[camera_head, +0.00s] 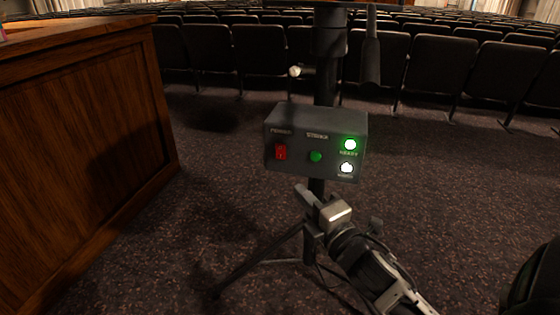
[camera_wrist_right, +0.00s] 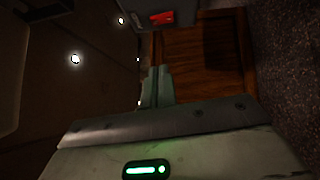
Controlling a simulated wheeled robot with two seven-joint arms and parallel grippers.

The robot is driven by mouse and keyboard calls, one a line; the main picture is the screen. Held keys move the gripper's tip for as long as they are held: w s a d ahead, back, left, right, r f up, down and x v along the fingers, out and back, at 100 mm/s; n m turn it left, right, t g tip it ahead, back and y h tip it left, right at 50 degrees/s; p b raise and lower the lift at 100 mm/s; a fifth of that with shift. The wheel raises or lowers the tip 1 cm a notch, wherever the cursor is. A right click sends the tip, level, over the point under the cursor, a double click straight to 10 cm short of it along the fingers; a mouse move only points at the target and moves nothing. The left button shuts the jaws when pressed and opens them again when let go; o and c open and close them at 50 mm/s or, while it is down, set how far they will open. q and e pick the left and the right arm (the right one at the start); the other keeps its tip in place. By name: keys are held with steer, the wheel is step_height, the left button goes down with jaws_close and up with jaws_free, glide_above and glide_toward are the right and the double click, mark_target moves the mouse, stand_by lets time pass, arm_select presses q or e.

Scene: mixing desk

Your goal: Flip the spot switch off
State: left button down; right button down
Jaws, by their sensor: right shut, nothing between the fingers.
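A dark control box (camera_head: 315,120) sits on a black stand. On its front are a red rocker switch (camera_head: 281,152) at the left, a round green button (camera_head: 316,156) in the middle, and a lit green lamp (camera_head: 350,145) above a lit white lamp (camera_head: 347,168) at the right. My right gripper (camera_head: 302,192) is shut and empty, just below the box's front and apart from the red switch. In the right wrist view the shut fingers (camera_wrist_right: 157,87) are below the red switch (camera_wrist_right: 162,18). My left gripper is not in view.
The stand's pole (camera_head: 326,85) rises behind the box, and its tripod legs (camera_head: 255,262) spread on the carpet below. A wooden desk (camera_head: 85,140) stands at the left. Rows of dark seats (camera_head: 440,65) fill the back. The carpet between desk and stand is clear.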

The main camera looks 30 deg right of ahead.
steer(key=b, duration=0.1)
glide_toward(276, 147)
steer(key=w+a, duration=0.3)
steer(key=w, duration=0.1)
steer(key=w+d, duration=0.2)
steer(key=d, duration=0.1)
steer(key=shift+d+r+b, duration=0.1)
steer(key=shift+r+b, duration=0.1)
steer(key=shift+b, duration=0.2)
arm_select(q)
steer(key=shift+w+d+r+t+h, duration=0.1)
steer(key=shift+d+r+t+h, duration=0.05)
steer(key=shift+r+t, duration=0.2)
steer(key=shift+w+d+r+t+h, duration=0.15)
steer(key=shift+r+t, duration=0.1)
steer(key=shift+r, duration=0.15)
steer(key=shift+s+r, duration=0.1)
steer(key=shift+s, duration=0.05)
arm_select(e)
steer(key=shift+r, duration=0.1)
